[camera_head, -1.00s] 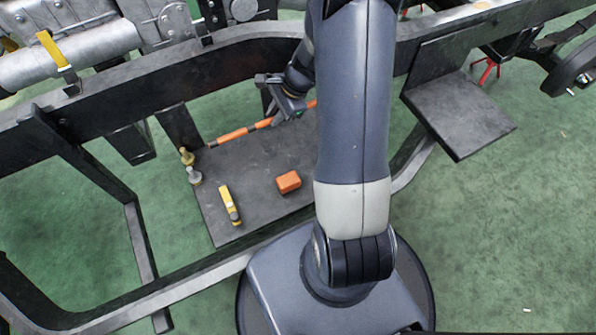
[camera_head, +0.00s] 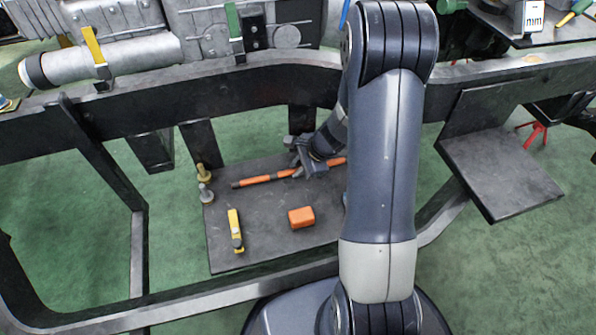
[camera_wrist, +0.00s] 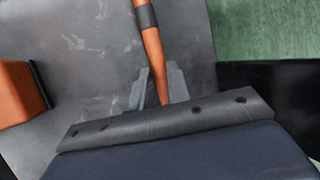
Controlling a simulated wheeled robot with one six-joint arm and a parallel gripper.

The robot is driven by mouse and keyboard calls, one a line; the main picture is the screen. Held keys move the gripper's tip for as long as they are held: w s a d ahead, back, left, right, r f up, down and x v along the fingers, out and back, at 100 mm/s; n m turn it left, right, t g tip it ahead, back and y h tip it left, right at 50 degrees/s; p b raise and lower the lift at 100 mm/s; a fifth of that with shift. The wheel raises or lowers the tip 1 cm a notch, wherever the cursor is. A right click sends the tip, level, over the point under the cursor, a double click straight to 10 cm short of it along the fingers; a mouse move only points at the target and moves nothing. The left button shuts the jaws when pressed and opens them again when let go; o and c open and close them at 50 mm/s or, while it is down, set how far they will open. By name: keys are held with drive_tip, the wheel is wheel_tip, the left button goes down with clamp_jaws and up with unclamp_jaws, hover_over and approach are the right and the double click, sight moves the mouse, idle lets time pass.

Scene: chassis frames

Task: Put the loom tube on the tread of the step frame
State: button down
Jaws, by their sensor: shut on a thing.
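The loom tube (camera_head: 257,179) is a thin orange rod with dark bands. It extends to both sides of my gripper (camera_head: 307,166) over the dark low plate (camera_head: 270,250). My gripper is shut on the tube's middle part; in the wrist view the two fingers (camera_wrist: 155,92) stand on either side of the tube (camera_wrist: 151,50). I cannot tell whether the tube touches the plate or is just above it. A dark flat step-like plate (camera_head: 500,170), which looks like the step frame's tread, hangs at the right and is bare.
Green floor (camera_head: 500,270) is open at the right.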

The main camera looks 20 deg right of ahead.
drive_tip(key=shift+f, duration=0.2)
drive_tip(key=c, duration=1.6)
unclamp_jaws()
drive_tip(key=shift+r, duration=0.15)
drive_tip(key=shift+s+r+p, duration=0.1)
drive_tip(key=shift+r+p, duration=0.2)
drive_tip(key=p+v, duration=0.4)
drive_tip(key=v, duration=0.7)
drive_tip(key=shift+s+d+r+p, duration=0.15)
drive_tip(key=shift+d+r+p, duration=0.1)
drive_tip(key=shift+p, duration=0.1)
